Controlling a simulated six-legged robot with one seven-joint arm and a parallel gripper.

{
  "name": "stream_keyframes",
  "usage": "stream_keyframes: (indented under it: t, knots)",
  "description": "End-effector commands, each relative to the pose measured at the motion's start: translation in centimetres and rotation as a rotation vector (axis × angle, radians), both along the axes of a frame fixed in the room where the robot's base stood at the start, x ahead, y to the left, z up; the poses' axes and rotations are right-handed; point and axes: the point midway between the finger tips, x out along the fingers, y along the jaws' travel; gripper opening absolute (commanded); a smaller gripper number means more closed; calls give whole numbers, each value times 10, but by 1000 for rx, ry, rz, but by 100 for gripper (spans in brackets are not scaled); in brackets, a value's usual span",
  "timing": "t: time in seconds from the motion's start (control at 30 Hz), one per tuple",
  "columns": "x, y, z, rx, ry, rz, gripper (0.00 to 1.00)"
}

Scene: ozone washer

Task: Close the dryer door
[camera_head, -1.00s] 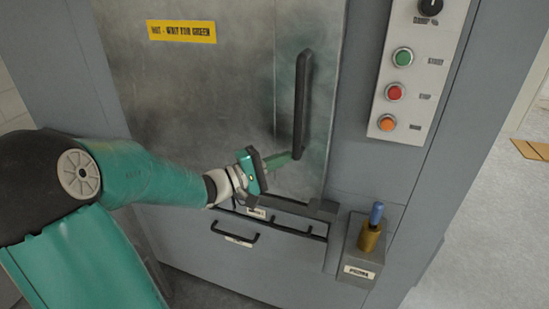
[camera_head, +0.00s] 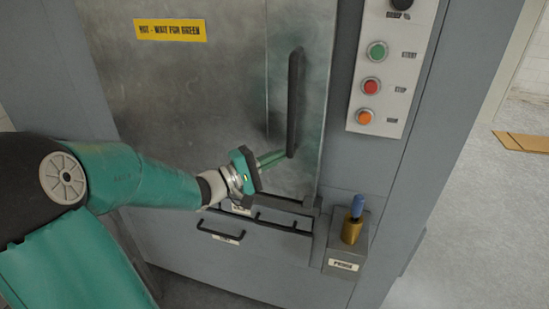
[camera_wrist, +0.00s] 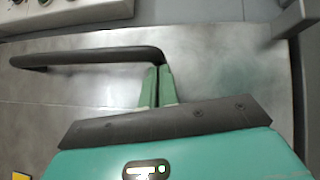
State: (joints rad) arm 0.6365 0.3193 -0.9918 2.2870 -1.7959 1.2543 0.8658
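The dryer door (camera_head: 215,85) is a grey metal panel with a yellow warning label. It looks flush or nearly flush with the grey cabinet; I cannot tell whether a small gap is left. Its long black handle (camera_head: 295,95) stands vertical near the right edge. In the wrist view the handle (camera_wrist: 85,56) runs across the top left. My gripper (camera_head: 286,154) is at the lower end of the handle. In the wrist view its two green fingers (camera_wrist: 158,70) lie side by side, with only a thin line between them. The tips are at the handle's end; touch is unclear.
A control panel (camera_head: 390,110) with green, red and orange buttons is right of the door. A box with a blue-topped brass knob (camera_head: 353,222) juts out at lower right. A drawer handle (camera_head: 220,234) sits below the door. Open floor (camera_head: 465,220) lies to the right.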

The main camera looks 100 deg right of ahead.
Motion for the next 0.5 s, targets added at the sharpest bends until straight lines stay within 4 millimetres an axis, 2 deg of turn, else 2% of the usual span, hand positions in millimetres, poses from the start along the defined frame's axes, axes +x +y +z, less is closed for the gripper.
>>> stream_keyframes:
  t: [0.03, 0.17, 0.3, 0.5]
  knots:
    - [-6, 3, 1, -4, 1, -21, 0]
    - [11, -5, -2, -4, 3, -14, 0]
    - [42, -20, -7, -1, 5, 0, 0]
    - [87, -4, -14, 1, 1, 5, 0]
